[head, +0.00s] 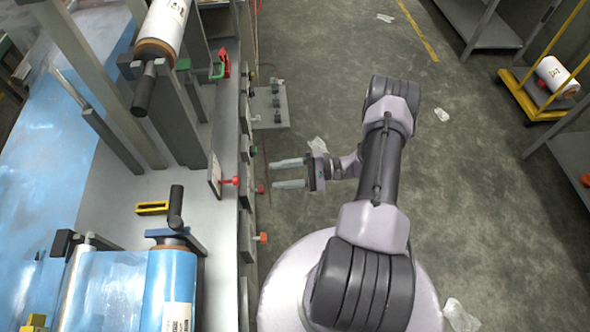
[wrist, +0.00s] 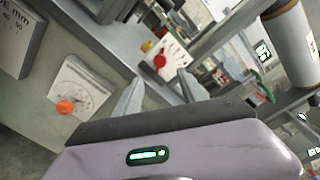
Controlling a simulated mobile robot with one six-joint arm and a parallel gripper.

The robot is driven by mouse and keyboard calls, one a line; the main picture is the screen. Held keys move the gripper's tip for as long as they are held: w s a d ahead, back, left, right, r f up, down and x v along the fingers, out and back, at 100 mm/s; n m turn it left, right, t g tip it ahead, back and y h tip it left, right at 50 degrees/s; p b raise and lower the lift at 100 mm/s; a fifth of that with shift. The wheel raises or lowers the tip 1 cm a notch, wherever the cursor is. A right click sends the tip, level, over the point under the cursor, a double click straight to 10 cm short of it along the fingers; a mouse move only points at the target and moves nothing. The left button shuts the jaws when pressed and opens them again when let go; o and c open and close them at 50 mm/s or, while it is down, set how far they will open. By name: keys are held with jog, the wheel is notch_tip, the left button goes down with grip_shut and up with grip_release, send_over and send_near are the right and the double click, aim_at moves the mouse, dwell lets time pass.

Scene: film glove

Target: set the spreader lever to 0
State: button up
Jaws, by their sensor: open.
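A red-knobbed control (head: 231,181) sits on a small upright scale plate (head: 214,172) at the machine's edge. In the wrist view its red knob (wrist: 159,61) shows beyond my fingertips, against a white marked face. An orange knob (head: 263,237) is on the machine's side face; in the wrist view an orange knob (wrist: 66,107) sits on a pale dial at left. I cannot read which control is labelled spreader, or its setting. My gripper (head: 277,174) is open and empty, its fingers pointing left at the machine, apart from it. Its fingertips also show in the wrist view (wrist: 158,91).
Another red knob (head: 260,189) is on the machine's side. A yellow cart (head: 535,95) is at far right; the floor between is mostly clear.

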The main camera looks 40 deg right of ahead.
jog(key=v, duration=0.4)
jog(key=shift+s+d, duration=0.2)
jog(key=shift+d, duration=0.05)
jog(key=w+a+r+n+g+h, duration=0.1)
jog(key=a+r+n+g+h, duration=0.2)
jog(key=r, duration=0.6)
jog(key=w+a+r+n+g+h, duration=0.1)
jog(key=a+r+n+g+h, duration=0.1)
jog(key=a+r+g, duration=0.6)
jog(key=s+a+r+n+t+h, duration=0.1)
jog(key=s+a+r+t+h, duration=0.3)
jog(key=r, duration=0.5)
jog(key=s+a+r+n+t+h, duration=0.1)
jog(key=s+a+r+t+h, duration=0.2)
jog(key=s+r, duration=0.6)
jog(key=shift+s+a+r+n+t+h, duration=0.2)
jog(key=shift+a+n+t+h, duration=0.2)
jog(key=shift+t+h, duration=0.25)
